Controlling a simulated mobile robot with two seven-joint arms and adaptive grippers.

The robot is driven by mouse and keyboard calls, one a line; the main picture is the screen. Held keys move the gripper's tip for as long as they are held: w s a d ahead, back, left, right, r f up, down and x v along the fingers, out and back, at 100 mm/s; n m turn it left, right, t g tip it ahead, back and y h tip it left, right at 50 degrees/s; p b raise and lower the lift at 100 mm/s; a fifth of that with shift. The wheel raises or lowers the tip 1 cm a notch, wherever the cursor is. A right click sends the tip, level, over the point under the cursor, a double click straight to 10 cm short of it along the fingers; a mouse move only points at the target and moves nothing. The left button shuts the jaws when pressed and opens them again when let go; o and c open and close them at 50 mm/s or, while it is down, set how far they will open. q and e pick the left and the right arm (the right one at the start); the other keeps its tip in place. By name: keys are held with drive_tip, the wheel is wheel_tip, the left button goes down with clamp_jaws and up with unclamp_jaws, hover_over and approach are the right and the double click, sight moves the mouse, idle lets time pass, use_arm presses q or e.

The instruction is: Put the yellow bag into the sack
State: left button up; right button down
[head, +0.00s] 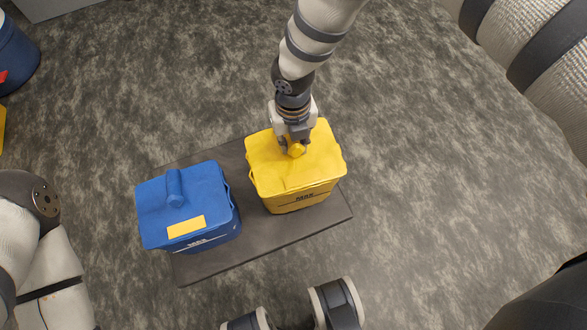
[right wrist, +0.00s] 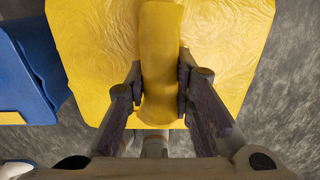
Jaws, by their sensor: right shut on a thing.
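The yellow bag (head: 290,175) looks like a boxy yellow container with a flat lid and a rounded handle on top. It stands on the right part of a dark flat board (head: 265,250) on the floor. My right gripper (head: 295,146) is above its lid, shut on the handle (right wrist: 160,60). In the right wrist view both fingers press the handle from the sides. The lid fills most of that view. My left arm shows at the left edge, but its gripper is out of view. I cannot make out a sack with certainty.
A blue box (head: 160,205) with a similar handle and a yellow label stands on the board, left of the yellow bag with a small gap. A dark blue round container (head: 14,55) is cut off at the upper left. The grey floor right of the board is clear.

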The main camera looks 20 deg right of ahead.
use_arm(q)
drive_tip(key=shift+w+r, duration=0.1)
drive_tip(key=shift+r, duration=0.1)
use_arm(e)
drive_tip(key=shift+r, duration=0.4)
